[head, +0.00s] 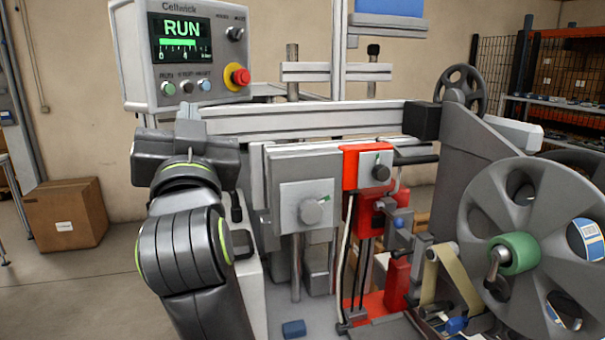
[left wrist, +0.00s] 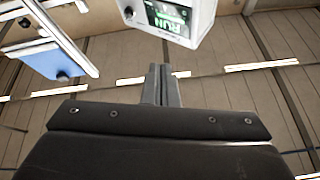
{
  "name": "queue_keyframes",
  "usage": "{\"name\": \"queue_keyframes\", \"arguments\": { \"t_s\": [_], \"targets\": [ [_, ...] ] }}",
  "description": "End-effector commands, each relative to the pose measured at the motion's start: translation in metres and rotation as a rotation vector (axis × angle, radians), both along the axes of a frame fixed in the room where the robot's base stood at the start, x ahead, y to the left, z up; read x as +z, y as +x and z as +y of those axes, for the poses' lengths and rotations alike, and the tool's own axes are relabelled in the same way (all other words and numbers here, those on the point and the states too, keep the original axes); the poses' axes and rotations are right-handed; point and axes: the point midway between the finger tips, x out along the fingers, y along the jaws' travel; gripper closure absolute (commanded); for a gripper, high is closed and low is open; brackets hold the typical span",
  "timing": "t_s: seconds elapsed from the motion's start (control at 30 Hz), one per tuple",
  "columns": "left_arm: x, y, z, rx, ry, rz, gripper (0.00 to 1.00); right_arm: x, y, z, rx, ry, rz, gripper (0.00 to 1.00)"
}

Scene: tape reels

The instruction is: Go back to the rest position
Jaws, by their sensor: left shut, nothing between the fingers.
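My left arm rises from the bottom of the head view, and my left gripper (head: 189,118) is in front of the machine, just below the control box (head: 183,55). In the left wrist view the two fingers (left wrist: 161,72) are together with nothing between them. They point up toward the ceiling, with the control box screen close to their upper right. The box screen reads RUN in green. My right gripper is in neither view.
The taping machine fills the middle and right, with a horizontal rail (head: 300,119), a red unit (head: 364,168) and a large grey reel (head: 490,215) on a green hub (head: 520,254). A cardboard box (head: 65,214) stands on the floor at left. The floor beside it is clear.

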Motion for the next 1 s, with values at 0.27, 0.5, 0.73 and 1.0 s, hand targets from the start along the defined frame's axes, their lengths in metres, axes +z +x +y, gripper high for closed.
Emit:
{"name": "queue_keyframes", "arguments": {
  "t_s": [0.27,0.5,0.73,1.0],
  "targets": [
    [-0.060,0.022,0.018,-0.009,-0.022,0.130,1.00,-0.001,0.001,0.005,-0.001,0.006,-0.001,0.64],
    [-0.140,0.036,0.043,-0.015,-0.054,0.299,1.00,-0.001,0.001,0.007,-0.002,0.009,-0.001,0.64],
    [-0.271,0.026,0.080,-0.019,-0.116,0.579,1.00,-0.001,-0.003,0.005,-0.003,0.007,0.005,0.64],
    [-0.419,-0.041,0.119,-0.009,-0.211,0.937,1.00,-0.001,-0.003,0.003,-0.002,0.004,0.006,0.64]
  ]
}}
